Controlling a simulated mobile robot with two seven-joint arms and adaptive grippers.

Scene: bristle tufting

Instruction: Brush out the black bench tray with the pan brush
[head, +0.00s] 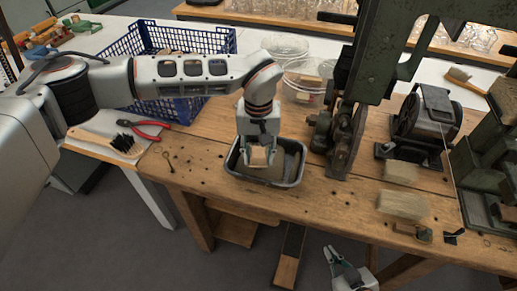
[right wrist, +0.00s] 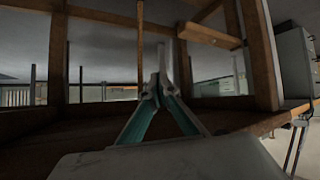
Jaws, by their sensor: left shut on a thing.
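The black bench tray (head: 290,183) sits near the front edge of the wooden bench, with some loose pale material inside. My left gripper (head: 258,163) comes down from above over the tray's middle. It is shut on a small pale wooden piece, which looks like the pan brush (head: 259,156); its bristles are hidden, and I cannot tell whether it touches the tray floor. My right gripper (head: 335,260) is low in front of the bench, holding nothing I can see. In the right wrist view its fingertips (right wrist: 160,88) come together.
A blue crate (head: 215,42) stands behind. A black-bristled brush (head: 115,143), red pliers (head: 145,128) and a small ring tool (head: 168,160) lie left. Glass bowls (head: 285,47), green machinery (head: 375,60) and pale bristle bundles (head: 402,204) stand to the right.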

